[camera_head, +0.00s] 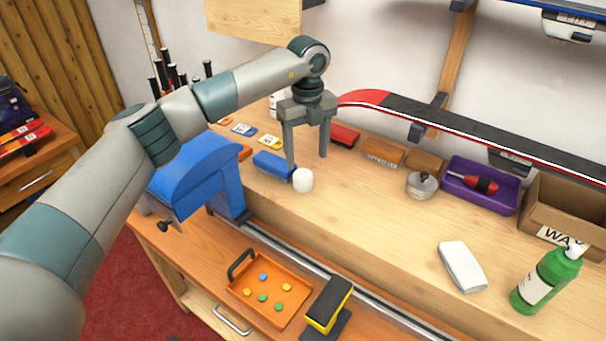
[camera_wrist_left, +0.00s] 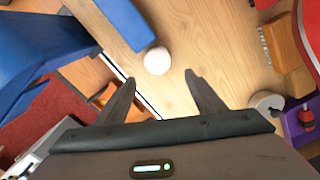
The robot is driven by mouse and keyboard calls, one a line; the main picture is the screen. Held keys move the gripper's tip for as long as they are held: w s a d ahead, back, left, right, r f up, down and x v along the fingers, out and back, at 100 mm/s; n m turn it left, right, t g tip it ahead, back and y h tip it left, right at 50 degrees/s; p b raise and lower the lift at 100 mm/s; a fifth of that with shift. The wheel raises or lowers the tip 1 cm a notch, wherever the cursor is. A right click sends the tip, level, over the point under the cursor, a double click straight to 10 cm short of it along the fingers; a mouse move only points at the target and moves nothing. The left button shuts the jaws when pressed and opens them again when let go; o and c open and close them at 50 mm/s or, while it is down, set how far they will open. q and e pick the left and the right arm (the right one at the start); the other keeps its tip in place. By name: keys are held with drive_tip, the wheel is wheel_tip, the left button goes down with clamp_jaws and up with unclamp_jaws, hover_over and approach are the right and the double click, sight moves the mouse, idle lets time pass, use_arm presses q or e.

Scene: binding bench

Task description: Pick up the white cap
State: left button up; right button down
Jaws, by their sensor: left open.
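The white cap (camera_head: 303,180) is a small round white piece standing on the wooden bench top, near its front edge. In the left wrist view the cap (camera_wrist_left: 157,60) lies ahead of the fingertips, roughly between their lines. My left gripper (camera_head: 308,162) points down above the bench, open and empty, just behind the cap. In the left wrist view its two fingers (camera_wrist_left: 160,80) are spread apart with nothing between them. My right gripper is in neither view.
A blue block (camera_head: 272,165) lies close to the cap's left, beside the blue vise (camera_head: 200,175). A red block (camera_head: 344,136), brown blocks, a round metal tin (camera_head: 421,186) and a purple tray (camera_head: 451,187) stand farther right.

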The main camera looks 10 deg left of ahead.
sight(304, 175)
use_arm(q)
drive_tip(key=shift+f+p, duration=0.45)
drive_tip(key=shift+f, duration=1.45)
drive_tip(key=shift+w+a+f+p, duration=0.1)
drive_tip(key=shift+a+f+p, duration=0.1)
drive_tip(key=shift+f+p, duration=0.45)
drive_tip(key=f+p, duration=0.1)
drive_tip(key=f, duration=0.1)
drive_tip(key=shift+w+a+f+p, duration=0.1)
drive_tip(key=shift+a+f+p, duration=0.1)
drive_tip(key=shift+f+p, duration=0.2)
drive_tip(key=shift+f, duration=0.55)
drive_tip(key=c, duration=0.7)
